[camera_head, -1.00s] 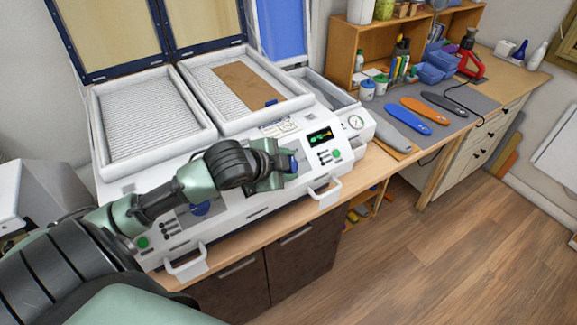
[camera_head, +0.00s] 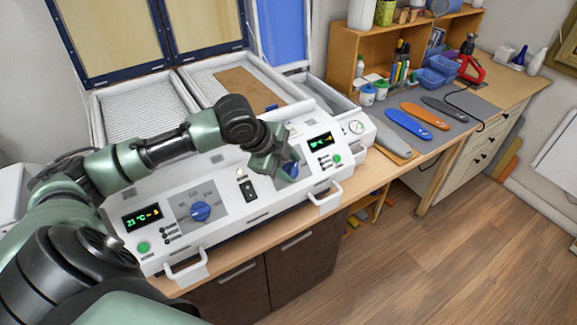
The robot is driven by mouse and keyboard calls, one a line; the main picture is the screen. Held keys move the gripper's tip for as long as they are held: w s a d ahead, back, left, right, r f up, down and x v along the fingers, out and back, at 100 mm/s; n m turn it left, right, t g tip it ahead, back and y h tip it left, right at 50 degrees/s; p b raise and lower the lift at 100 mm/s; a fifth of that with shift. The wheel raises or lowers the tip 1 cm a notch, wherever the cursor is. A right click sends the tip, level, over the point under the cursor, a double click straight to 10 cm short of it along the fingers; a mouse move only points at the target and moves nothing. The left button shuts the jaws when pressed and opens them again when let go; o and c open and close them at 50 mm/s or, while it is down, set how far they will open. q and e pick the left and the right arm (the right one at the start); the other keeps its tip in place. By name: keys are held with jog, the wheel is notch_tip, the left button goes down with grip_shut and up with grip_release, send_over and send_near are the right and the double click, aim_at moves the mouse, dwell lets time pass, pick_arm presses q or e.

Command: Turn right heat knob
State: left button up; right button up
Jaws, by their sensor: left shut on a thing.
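The right heat knob (camera_head: 291,170) is blue and sits on the white front panel of the forming machine (camera_head: 262,206), left of the right display (camera_head: 320,141). My left gripper (camera_head: 284,172) is shut on this knob and hides much of it. My left arm reaches in from the left across the panel. The left heat knob (camera_head: 201,211) is also blue and stands free on its grey dial plate. My right gripper is not in view.
The left display (camera_head: 141,217) and a black rocker switch (camera_head: 249,191) are on the panel. Two white handles, one of them at the right (camera_head: 326,194), stick out in front. Several insoles (camera_head: 425,116) lie on a grey mat at the right.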

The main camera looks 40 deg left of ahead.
pick_arm(q)
jog(key=shift+f, duration=0.15)
jog(key=o, duration=1.4)
jog(key=shift+w, duration=0.15)
jog(key=b+v, duration=0.2)
jog(key=v, duration=0.5)
jog(key=shift+s+a+r+b, duration=0.1)
jog(key=shift+s+r+b, duration=0.1)
jog(key=shift+r+b, duration=0.15)
jog(key=shift+f, duration=0.1)
